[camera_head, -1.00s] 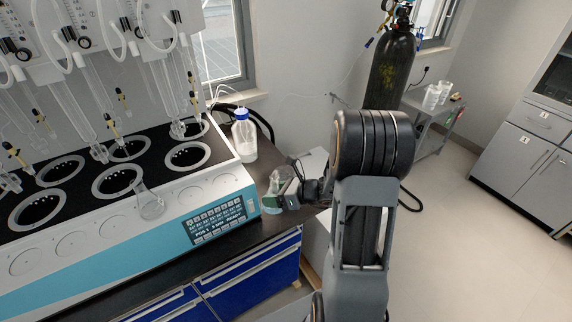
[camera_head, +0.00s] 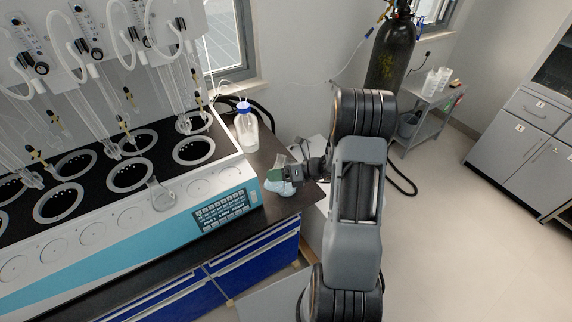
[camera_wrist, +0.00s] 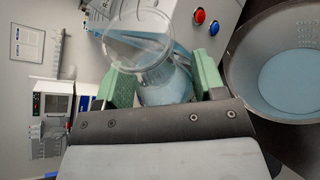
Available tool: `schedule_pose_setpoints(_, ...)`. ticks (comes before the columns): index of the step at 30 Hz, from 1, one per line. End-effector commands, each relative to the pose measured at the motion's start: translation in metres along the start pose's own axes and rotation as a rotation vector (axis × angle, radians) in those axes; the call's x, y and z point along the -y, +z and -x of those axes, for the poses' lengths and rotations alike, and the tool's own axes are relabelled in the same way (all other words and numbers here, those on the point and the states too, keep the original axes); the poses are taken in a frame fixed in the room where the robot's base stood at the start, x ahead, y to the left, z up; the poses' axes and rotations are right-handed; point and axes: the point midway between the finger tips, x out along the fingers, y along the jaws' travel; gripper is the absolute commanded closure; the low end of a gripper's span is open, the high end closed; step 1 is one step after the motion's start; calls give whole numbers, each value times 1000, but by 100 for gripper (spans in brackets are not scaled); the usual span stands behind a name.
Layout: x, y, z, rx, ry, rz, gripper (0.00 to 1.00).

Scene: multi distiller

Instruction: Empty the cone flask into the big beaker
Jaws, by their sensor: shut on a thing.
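My gripper (camera_wrist: 155,88) has green fingers closed on a clear glass flask (camera_wrist: 140,45), seen in the wrist view. The flask has a wide round rim, and pale blue liquid shows in the part between the fingers. A big beaker (camera_wrist: 240,55) with marks on its wall is at the right of the wrist view, with blue liquid inside. The flask is beside the beaker's rim. In the head view my gripper (camera_head: 285,174) is over the bench's right end, with a pale blue shape just below it. I cannot tell there where flask and beaker part.
A large distiller (camera_head: 130,200) with several round wells fills the left, with a small clear glass vessel (camera_head: 160,197) on its front. A blue-capped bottle (camera_head: 246,130) stands behind my gripper. A dark gas cylinder (camera_head: 392,55) and a grey cart (camera_head: 430,110) stand farther back.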

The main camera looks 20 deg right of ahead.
Motion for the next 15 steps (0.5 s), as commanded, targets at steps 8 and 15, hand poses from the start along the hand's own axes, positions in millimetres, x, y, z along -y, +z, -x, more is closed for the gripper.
schedule_pose_setpoints(8, -3, 2, 1, 1, 34, -80, 65)
schedule_pose_setpoints(15, -2, 0, 0, 0, 46, -109, 65)
